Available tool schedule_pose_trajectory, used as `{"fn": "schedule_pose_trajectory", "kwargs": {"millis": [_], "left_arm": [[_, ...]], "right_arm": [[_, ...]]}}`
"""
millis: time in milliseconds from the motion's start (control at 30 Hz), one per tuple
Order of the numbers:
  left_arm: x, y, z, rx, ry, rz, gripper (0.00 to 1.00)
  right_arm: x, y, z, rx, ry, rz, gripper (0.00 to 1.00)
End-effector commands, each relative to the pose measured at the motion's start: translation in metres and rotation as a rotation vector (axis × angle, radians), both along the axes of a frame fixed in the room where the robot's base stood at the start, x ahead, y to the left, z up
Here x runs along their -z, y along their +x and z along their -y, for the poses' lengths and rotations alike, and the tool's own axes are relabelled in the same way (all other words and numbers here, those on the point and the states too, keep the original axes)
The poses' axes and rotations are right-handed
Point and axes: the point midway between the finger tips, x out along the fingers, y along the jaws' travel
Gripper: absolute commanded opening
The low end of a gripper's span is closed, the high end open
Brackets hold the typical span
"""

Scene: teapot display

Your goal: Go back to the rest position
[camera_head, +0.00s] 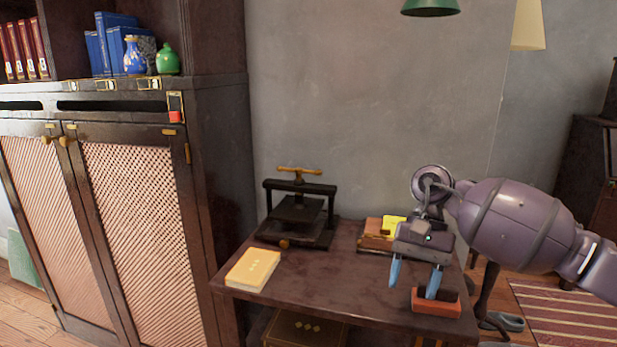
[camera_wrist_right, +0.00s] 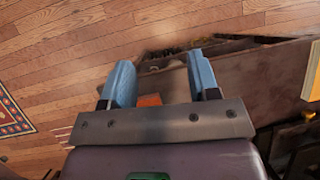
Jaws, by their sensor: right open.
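My right gripper (camera_head: 414,276) is open, its two blue fingers pointing down over the right part of the small dark table (camera_head: 330,293). Nothing is between the fingers. One finger overlaps an orange-red block-like object (camera_head: 436,307) at the table's right front in the head view; I cannot tell whether they touch. In the right wrist view the two blue fingers (camera_wrist_right: 160,82) are spread apart, and a bit of the orange object (camera_wrist_right: 149,100) shows between them, beyond the fingers. My left gripper is in neither view.
A black press (camera_head: 298,215) with a brass handle stands at the table's back left. A yellow book (camera_head: 253,268) lies at the front left. A wooden box with a yellow item (camera_head: 392,228) is behind my right gripper. A dark cabinet (camera_head: 213,200) stands left.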

Motion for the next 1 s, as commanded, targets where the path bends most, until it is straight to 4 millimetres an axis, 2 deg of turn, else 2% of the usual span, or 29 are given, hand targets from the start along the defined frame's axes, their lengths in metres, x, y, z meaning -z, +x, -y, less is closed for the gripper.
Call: {"fn": "schedule_pose_trajectory", "kwargs": {"millis": [33,167,300,433,600,800,1000], "left_arm": [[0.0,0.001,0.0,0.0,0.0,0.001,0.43],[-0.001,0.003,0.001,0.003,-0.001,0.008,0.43],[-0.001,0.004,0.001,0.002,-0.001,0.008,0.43],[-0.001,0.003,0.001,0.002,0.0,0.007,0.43],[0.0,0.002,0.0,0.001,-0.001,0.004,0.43],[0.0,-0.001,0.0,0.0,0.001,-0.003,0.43],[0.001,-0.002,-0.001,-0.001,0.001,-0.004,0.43]], "right_arm": [[0.015,-0.008,-0.009,0.022,0.033,-0.032,0.55],[0.043,-0.03,-0.035,0.104,0.128,-0.112,0.55],[0.074,-0.063,-0.07,0.241,0.257,-0.257,0.55],[0.095,-0.097,-0.1,0.402,0.377,-0.434,0.55],[0.108,-0.134,-0.129,0.633,0.509,-0.704,0.55],[0.113,-0.164,-0.145,0.921,0.624,-1.069,0.55],[0.118,-0.181,-0.141,1.211,0.7,-1.481,0.55]]}}
